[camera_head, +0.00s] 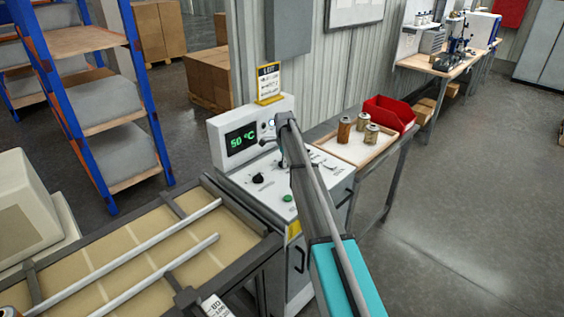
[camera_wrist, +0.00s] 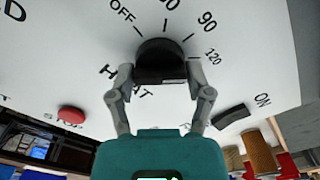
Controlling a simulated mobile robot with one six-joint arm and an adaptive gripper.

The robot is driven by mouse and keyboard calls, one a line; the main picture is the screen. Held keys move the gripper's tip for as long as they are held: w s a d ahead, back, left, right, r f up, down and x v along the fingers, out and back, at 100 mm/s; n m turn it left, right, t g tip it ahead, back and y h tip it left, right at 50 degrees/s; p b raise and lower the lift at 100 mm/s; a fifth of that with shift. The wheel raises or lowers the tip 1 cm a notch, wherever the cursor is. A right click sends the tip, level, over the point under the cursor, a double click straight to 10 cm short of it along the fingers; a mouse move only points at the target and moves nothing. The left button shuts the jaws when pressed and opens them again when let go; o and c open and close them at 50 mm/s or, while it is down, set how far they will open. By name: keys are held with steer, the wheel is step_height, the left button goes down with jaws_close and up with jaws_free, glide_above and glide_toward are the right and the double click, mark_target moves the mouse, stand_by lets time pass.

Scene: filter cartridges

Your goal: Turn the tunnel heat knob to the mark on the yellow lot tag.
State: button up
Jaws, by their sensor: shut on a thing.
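The heat knob (camera_wrist: 162,58) is black and sits on the white panel face in the wrist view. OFF, 90 and 120 are printed around it, with another number cut off at the top; the HEAT label is partly covered. My gripper (camera_wrist: 160,77) is shut on the knob, one finger on each side. I cannot make out the knob's pointer. In the head view my gripper (camera_head: 281,150) is at the panel and hides the knob. The green display (camera_head: 241,140) reads 50 °C.
A red button (camera_wrist: 70,115) and a black switch (camera_wrist: 231,116) marked ON flank the knob. Another black knob (camera_head: 258,180) and a green button (camera_head: 287,198) are on the panel. Cartridges (camera_head: 344,130) and a red bin (camera_head: 388,114) stand on the right-hand bench.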

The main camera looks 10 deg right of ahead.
steer(key=shift+s, duration=0.25)
steer(key=o, duration=1.1)
steer(key=shift+w, duration=0.15)
steer(key=shift+r, duration=0.1)
